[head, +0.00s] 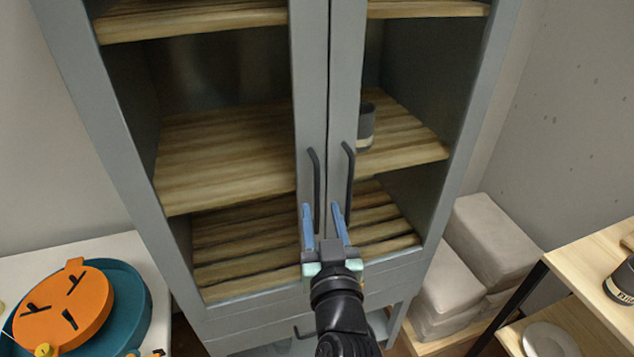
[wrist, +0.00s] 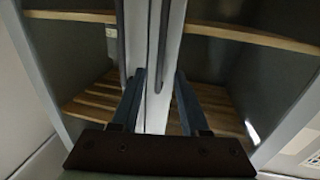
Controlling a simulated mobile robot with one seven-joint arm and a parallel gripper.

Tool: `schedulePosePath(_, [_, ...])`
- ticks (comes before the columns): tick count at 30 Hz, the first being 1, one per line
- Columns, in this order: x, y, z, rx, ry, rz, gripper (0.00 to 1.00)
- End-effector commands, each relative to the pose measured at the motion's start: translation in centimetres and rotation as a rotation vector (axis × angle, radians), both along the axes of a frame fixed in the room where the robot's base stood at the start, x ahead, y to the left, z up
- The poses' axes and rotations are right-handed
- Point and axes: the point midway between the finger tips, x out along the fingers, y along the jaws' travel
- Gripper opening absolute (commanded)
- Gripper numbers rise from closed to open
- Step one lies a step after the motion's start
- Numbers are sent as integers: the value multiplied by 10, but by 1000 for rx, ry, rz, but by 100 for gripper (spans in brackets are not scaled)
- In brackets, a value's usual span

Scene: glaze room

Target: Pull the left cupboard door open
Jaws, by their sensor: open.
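The grey cupboard has two glazed doors, both shut. The left door (head: 306,90) carries a dark vertical bar handle (head: 316,185) near the centre seam. The right door (head: 343,90) has a matching handle (head: 349,185). My gripper (head: 322,208) is open in front of the lower part of the handles, its blue fingers pointing at the doors. In the wrist view, the left door's handle (wrist: 163,45) shows between the spread fingertips (wrist: 160,74), and the right door's handle (wrist: 121,45) is outside them. I see no finger clearly touching a handle.
A dark cup (head: 366,127) stands on a shelf behind the right door. Grey wrapped blocks (head: 495,240) and a wooden shelf unit (head: 590,270) are at right. A drawer handle (head: 304,333) is below.

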Motion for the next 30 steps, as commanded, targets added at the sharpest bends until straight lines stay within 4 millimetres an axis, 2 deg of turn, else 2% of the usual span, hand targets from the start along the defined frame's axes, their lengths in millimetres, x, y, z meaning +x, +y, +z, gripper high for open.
schedulePosePath(6, [37, 5, 2, 1, -1, 1, 45])
schedulePosePath(12, [59, 8, 1, 1, 0, 1, 45])
schedulePosePath(18, [68, 9, 0, 0, -1, 1, 45])
schedulePosePath(26, [69, 9, 0, 0, -1, 1, 45])
schedulePosePath(30, [69, 9, 0, 0, 0, 1, 23])
